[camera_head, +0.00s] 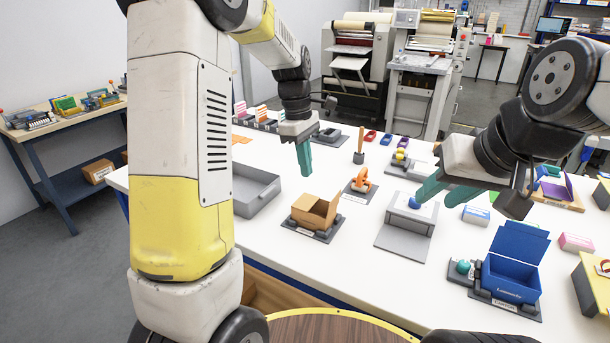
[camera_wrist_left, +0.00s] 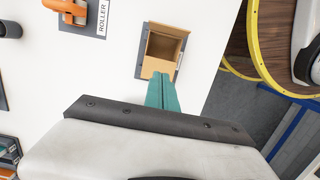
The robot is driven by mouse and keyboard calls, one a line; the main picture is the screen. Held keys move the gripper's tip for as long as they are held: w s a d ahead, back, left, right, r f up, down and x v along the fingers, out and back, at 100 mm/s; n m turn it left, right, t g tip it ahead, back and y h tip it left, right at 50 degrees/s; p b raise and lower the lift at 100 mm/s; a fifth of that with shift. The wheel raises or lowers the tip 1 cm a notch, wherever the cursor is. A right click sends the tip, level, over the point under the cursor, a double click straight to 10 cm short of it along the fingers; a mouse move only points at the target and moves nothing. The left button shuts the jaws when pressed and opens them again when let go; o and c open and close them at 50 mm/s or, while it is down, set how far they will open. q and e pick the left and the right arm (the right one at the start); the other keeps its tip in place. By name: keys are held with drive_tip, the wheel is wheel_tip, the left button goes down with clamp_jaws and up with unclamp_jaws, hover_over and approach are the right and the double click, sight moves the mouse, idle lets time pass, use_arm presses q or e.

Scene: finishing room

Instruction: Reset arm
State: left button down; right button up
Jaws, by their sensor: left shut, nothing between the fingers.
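My left gripper (camera_head: 305,172) hangs above the white table with its teal fingers shut together and pointing down, nothing between them. Its fingers show in the left wrist view (camera_wrist_left: 162,92), near the open cardboard box. My right gripper (camera_head: 432,200) is over the right part of the table, near a grey stand with a blue knob. Its two teal fingers look spread apart, and I see nothing held between them.
An open cardboard box (camera_head: 312,212) stands below my left gripper; it also shows in the left wrist view (camera_wrist_left: 163,48). A grey tray (camera_head: 262,193), an orange roller (camera_head: 361,181), a grey stand (camera_head: 402,240) and a blue open box (camera_head: 513,274) stand on the table (camera_head: 330,262).

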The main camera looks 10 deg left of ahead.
use_arm(q)
drive_tip(key=shift+r, duration=0.85)
drive_tip(key=s+a+r+m+t, duration=0.1)
drive_tip(key=s+r+m+t, duration=0.2)
drive_tip(key=s+m, duration=0.4)
drive_tip(key=s+a+r+m+t, duration=0.2)
drive_tip(key=s+r+m, duration=0.3)
drive_tip(key=s, duration=1)
drive_tip(key=m+t, duration=0.1)
drive_tip(key=m, duration=0.1)
drive_tip(key=shift+s+m+t+h, duration=0.2)
drive_tip(key=shift+m+t+h, duration=0.1)
drive_tip(key=shift+t, duration=0.1)
